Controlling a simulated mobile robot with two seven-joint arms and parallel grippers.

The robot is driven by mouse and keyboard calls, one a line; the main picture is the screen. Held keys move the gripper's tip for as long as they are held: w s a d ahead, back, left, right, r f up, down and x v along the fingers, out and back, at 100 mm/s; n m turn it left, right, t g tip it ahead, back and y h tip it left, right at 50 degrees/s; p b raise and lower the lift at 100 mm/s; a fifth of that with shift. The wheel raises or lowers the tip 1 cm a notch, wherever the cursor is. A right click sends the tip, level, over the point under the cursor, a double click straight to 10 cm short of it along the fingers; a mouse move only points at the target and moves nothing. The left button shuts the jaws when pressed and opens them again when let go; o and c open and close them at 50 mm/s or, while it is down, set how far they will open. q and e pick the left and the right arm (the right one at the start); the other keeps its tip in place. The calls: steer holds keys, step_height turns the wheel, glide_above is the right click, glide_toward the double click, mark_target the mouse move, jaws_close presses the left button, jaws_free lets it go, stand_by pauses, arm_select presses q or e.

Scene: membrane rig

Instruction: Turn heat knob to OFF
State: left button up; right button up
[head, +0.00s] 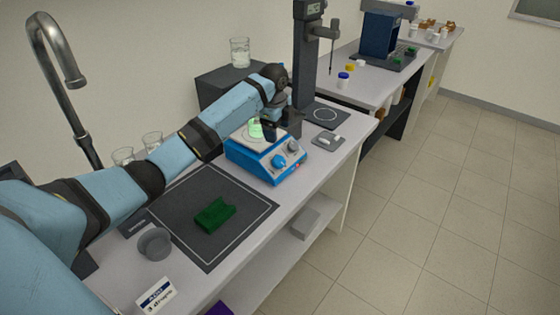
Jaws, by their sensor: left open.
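The blue stirring hotplate (262,172) stands on the white bench in the middle of the view. Its sloped front face carries a light blue knob (279,161) and a grey knob (293,146). Their labels are too small to read, so I cannot tell which is the heat knob or where either points. A small vessel with glowing green liquid (255,131) is on the plate top. My left gripper (281,132) is open above the plate's right side, just behind and above the knobs, with no visible contact with them. My right gripper is out of view.
A grey round dish (154,243) is near left. A dark stand (305,60) rises behind my gripper. A small grey-white device (328,140) lies right of the hotplate. The floor at right is clear.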

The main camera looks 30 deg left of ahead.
mark_target(280, 161)
arm_select(q)
steer(key=f, duration=0.4)
steer(key=w+f, duration=0.1)
steer(key=f, duration=0.4)
steer(key=f+p, duration=0.1)
steer(key=f, duration=0.3)
steer(key=shift+w+f, duration=0.15)
steer(key=shift+w, duration=0.05)
steer(key=c, duration=0.9)
